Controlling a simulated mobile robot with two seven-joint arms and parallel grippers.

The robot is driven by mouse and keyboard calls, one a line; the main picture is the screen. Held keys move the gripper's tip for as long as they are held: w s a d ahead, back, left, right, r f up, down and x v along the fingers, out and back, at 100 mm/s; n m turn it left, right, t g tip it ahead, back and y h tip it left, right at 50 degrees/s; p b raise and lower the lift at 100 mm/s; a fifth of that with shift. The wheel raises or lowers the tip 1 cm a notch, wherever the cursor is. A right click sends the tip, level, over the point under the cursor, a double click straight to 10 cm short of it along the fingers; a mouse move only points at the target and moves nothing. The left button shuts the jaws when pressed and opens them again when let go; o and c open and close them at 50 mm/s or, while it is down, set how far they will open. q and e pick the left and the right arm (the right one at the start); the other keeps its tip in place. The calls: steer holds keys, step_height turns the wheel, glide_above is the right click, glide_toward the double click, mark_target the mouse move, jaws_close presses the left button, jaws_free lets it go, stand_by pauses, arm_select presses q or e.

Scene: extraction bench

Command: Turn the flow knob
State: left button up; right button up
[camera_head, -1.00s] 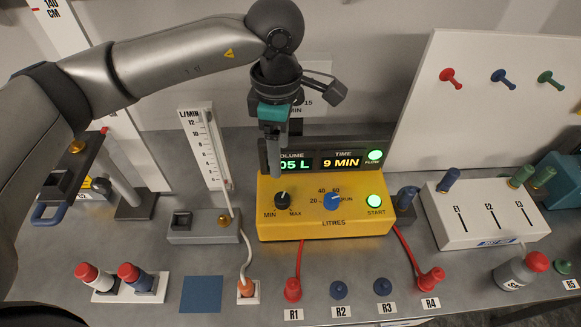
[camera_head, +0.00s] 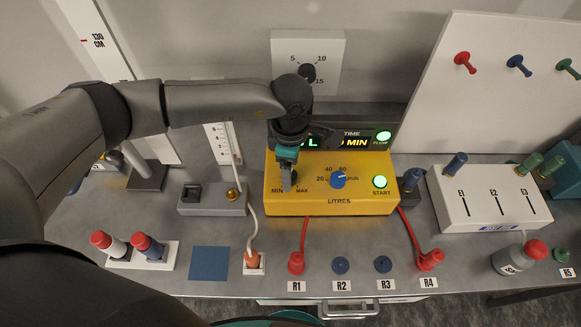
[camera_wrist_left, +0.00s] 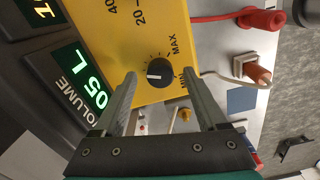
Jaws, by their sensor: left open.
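The flow knob is a round black dial with a white pointer, on the yellow control box (camera_head: 330,205) between MIN and MAX. In the left wrist view the flow knob (camera_wrist_left: 160,71) lies between the two fingertips, with visible gaps at both sides. Its white pointer faces left in that view, towards the display. My left gripper (camera_head: 288,183) is open, pointing down over the knob, and hides most of it in the head view. The gripper's fingers also show in the left wrist view (camera_wrist_left: 159,84). My right gripper is not seen.
A blue litres dial (camera_head: 338,180) and a lit green START button (camera_head: 380,182) sit right of the knob. The flow gauge (camera_head: 221,145) stands behind my left arm. Red plugs with cables, such as the one at R1 (camera_head: 296,263), lie in front. A blue square (camera_head: 209,263) is bare.

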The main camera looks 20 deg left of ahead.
arm_select(q)
steer(key=shift+f, duration=0.45)
jaws_close()
stand_by(0.4)
